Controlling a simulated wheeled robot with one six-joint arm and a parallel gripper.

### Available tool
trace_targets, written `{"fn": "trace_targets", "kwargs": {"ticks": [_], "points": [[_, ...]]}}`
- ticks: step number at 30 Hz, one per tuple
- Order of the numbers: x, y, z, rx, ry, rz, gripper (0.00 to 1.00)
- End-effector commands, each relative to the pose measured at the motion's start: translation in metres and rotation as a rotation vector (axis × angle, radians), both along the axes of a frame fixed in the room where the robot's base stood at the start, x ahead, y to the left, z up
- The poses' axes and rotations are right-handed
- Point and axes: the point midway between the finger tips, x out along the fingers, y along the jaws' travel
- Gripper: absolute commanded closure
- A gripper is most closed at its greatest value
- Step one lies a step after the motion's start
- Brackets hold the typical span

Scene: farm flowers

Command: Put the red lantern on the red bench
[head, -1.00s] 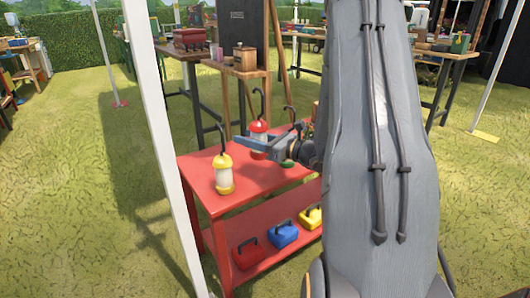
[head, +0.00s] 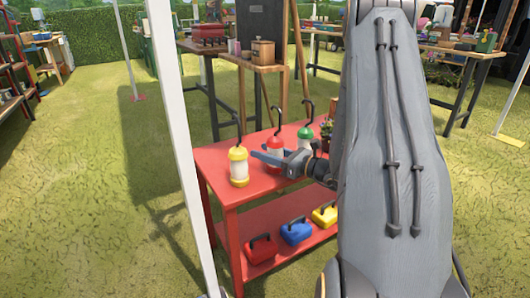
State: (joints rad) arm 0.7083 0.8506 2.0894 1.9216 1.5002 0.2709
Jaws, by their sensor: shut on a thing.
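The red lantern (head: 277,146) has a red cap, a pale body and a dark hook on top. It is upright over the red bench (head: 240,193), between a yellow lantern (head: 238,168) on the left and a green lantern (head: 305,138) on the right. My gripper (head: 268,158) is at the red lantern's lower part, reaching in from the right, and is shut on it. The gripper hides the lantern's base, so I cannot tell whether it touches the bench top.
Red, blue and yellow boxes (head: 296,232) sit on the bench's lower shelf. A potted plant (head: 326,134) is at the bench's right, partly behind my arm. A white pole (head: 172,130) stands in front at the left. A wooden table (head: 252,63) is behind. Open grass lies left.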

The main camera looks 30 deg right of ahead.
Motion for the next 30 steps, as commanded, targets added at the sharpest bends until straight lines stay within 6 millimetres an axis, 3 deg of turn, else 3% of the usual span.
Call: {"fn": "trace_targets", "kwargs": {"ticks": [1, 4, 16, 30], "points": [[0.0, 0.0, -0.001, 0.0, 0.0, 0.0, 0.52], [0.0, 0.0, 0.0, 0.0, 0.0, 0.0, 0.39], [-0.005, -0.003, 0.003, 0.001, 0.001, -0.002, 0.39], [-0.082, -0.046, 0.004, 0.002, 0.0, -0.005, 0.39]]}}
